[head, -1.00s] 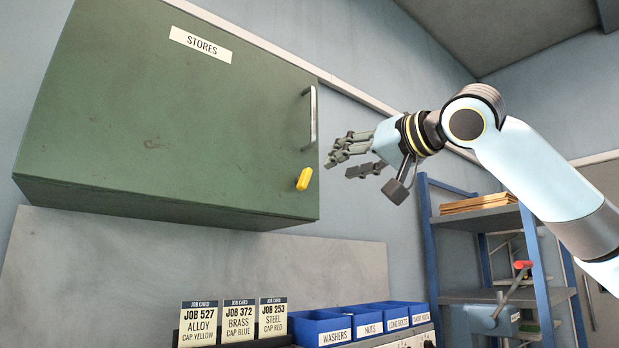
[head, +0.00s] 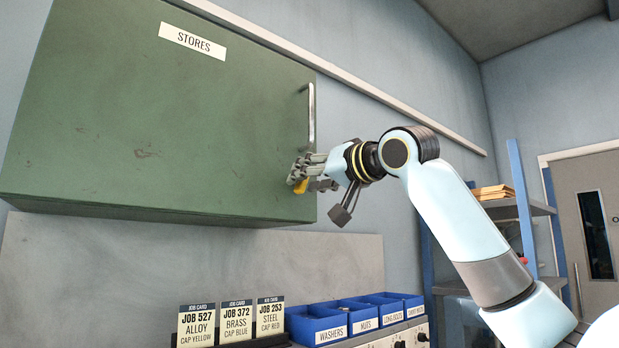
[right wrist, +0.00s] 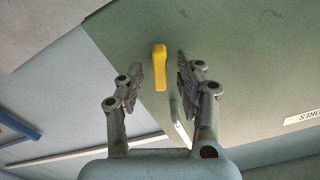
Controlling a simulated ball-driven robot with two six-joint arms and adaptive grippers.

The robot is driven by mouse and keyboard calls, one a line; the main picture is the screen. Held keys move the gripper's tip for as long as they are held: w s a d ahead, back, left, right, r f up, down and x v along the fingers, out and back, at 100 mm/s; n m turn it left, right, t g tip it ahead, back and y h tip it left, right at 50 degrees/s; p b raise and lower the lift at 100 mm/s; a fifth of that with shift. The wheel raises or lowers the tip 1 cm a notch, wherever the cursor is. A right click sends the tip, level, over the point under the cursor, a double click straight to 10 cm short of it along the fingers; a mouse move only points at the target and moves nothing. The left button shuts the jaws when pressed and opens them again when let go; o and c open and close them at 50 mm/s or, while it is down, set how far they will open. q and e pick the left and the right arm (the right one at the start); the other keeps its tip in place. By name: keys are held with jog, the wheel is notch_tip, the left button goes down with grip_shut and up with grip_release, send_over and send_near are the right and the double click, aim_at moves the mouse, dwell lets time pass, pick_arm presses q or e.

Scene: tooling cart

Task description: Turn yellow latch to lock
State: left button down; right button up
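The yellow latch (head: 301,186) is on the lower right corner of the green STORES cabinet door (head: 150,120), partly hidden by my right gripper in the head view. My right gripper (head: 303,176) is at the latch. In the right wrist view the yellow latch (right wrist: 159,66) shows between the two spread fingers of my right gripper (right wrist: 158,75), with a gap on each side. The fingers are open and do not appear to touch it. My left gripper is not in view.
A metal door handle (head: 311,115) stands just above the latch. Below are job cards (head: 236,321) and blue bins (head: 316,324). A shelf rack (head: 520,210) stands to the right. The space between cabinet and bins is clear.

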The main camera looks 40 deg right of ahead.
jog(key=c, duration=0.7)
grip_shut()
jog(key=shift+m, duration=0.3)
jog(key=m, duration=0.6)
jog(key=shift+d+f+b, duration=0.1)
jog(key=shift+b, duration=0.25)
jog(key=m+b, duration=0.1)
jog(key=m, duration=0.5)
jog(key=shift+f+m, duration=0.1)
jog(key=shift+m, duration=0.3)
